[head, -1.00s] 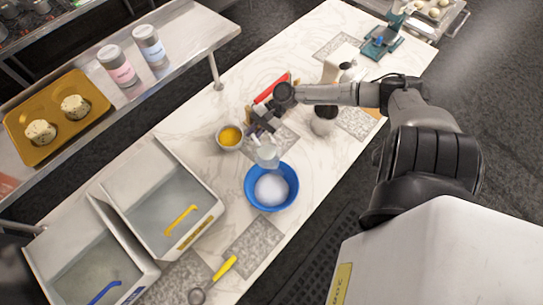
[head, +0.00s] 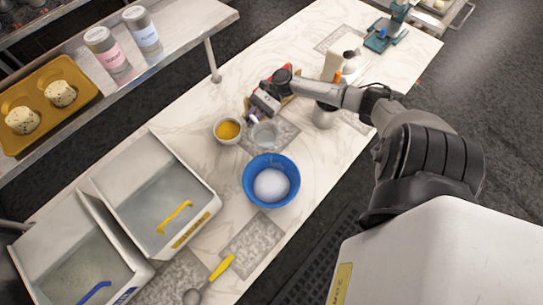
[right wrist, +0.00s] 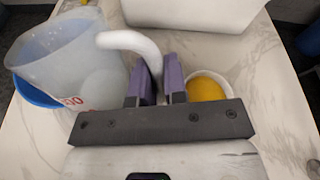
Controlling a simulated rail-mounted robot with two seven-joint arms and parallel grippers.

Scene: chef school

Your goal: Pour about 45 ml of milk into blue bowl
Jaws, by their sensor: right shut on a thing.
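The blue bowl (head: 250,192) stands on the marble counter and holds something white. It shows partly behind the jug in the right wrist view (right wrist: 28,92). A translucent measuring jug (head: 265,135) with red markings is held beyond the bowl in the head view, close to a small white bowl. It fills the left of the right wrist view (right wrist: 65,78). My right gripper (right wrist: 158,82) is shut on the jug's handle; it also shows in the head view (head: 255,116). How much milk the jug holds cannot be told. My left gripper is not in view.
A small white bowl of yellow contents (head: 228,131) stands beside the jug. Two clear-fronted bins (head: 190,236) stand left of the blue bowl. A yellow-handled scoop (head: 221,267) lies in front.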

